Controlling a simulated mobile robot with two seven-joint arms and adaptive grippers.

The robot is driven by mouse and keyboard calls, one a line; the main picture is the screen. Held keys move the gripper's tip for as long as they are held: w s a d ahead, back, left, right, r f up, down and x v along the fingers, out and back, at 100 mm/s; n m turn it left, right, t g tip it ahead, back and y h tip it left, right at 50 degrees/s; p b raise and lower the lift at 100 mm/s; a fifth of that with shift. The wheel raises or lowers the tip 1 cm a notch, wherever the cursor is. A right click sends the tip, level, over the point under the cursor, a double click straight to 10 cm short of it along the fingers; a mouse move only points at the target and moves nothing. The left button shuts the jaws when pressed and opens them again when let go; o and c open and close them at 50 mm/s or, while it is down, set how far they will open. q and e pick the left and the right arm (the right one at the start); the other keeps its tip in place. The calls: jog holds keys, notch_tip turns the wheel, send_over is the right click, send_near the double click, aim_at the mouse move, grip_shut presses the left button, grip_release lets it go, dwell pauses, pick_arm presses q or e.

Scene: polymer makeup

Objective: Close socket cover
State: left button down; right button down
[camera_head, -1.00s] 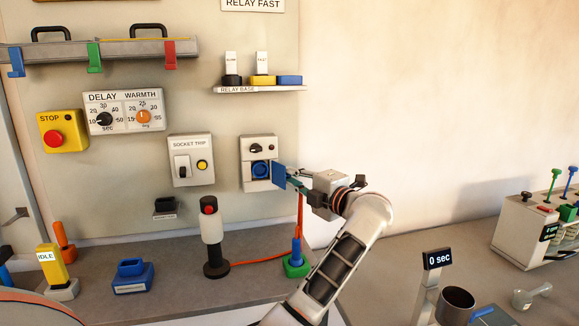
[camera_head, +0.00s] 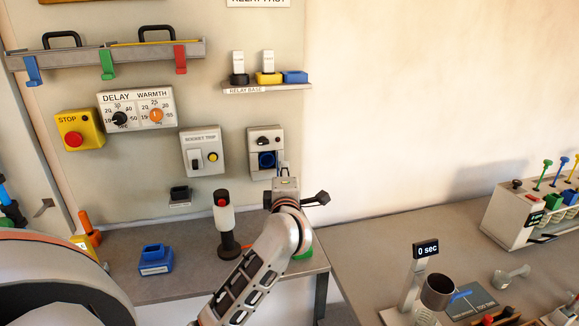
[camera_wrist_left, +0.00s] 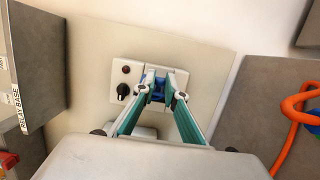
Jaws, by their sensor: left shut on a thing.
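The socket box (camera_head: 254,137) is a light grey panel on the wall with a dark knob above a blue socket (camera_head: 267,160). My left gripper (camera_head: 283,171) is at the lower right of the socket, its fingers mostly hidden behind the wrist. In the left wrist view the teal fingers (camera_wrist_left: 162,92) point at the box (camera_wrist_left: 124,75) and are shut on a small blue part, the socket cover (camera_wrist_left: 157,92). Most of the cover is hidden by the fingers, so its exact angle cannot be told. My right gripper is out of view.

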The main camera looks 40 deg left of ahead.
pick_arm(q)
jog(key=shift+s+a+m+t+h, duration=0.35)
jog(key=shift+m+t+h, duration=0.2)
jog(key=shift+m+h, duration=0.45)
jog(key=shift+s+a+m+t+h, duration=0.25)
jog(key=shift+a+m+t+h, duration=0.3)
jog(key=shift+h, duration=0.7)
jog(key=shift+s+a+m+t+h, duration=0.3)
jog(key=shift+m+t+h, duration=0.2)
jog(key=shift+m+h, duration=0.5)
jog(key=shift+h, duration=0.45)
jog(key=c, duration=2.1)
grip_release()
jog(key=shift+s, duration=0.1)
jog(key=s, duration=0.4)
jog(key=s+d, duration=0.1)
jog(key=s, duration=0.2)
jog(key=s+d, duration=0.1)
jog(key=s, duration=0.3)
jog(key=shift+s+d, duration=0.15)
jog(key=shift+s, duration=0.15)
